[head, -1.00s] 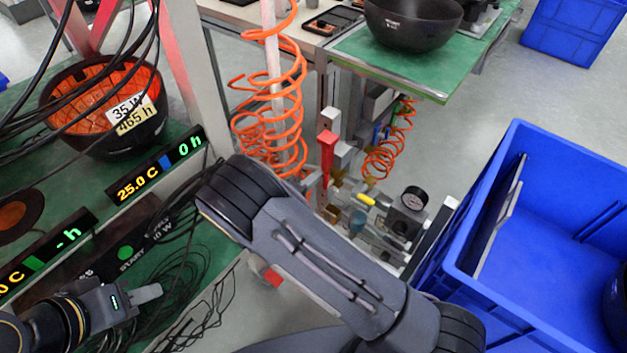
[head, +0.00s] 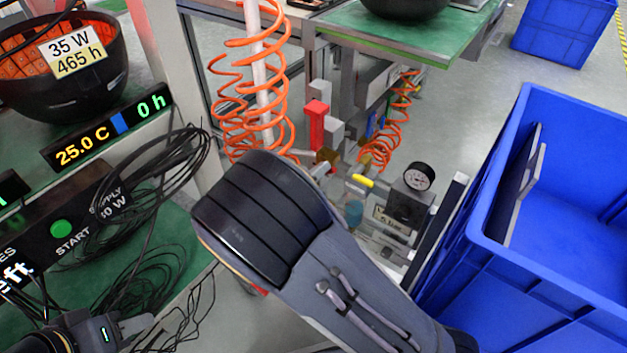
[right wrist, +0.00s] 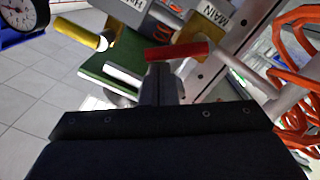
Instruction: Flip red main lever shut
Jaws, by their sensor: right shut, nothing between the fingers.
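The red main lever (head: 316,126) stands upright among the valve parts, left of the yellow lever (head: 362,181), in the head view. In the right wrist view the red lever (right wrist: 177,51) is a short bar lying across the picture, near the MAIN label (right wrist: 216,12). My right gripper (right wrist: 160,80) is shut and empty, with its fingertips close to the red lever; I cannot tell whether they touch. In the head view my right arm hides this gripper. My left gripper (head: 132,328) is at the lower left; its jaw state is unclear.
A pressure gauge (head: 420,176) sits right of the valves. A large blue crate (head: 475,265) stands at the right. Loose black cables (head: 165,175) lie over the rack (head: 175,235) at the left.

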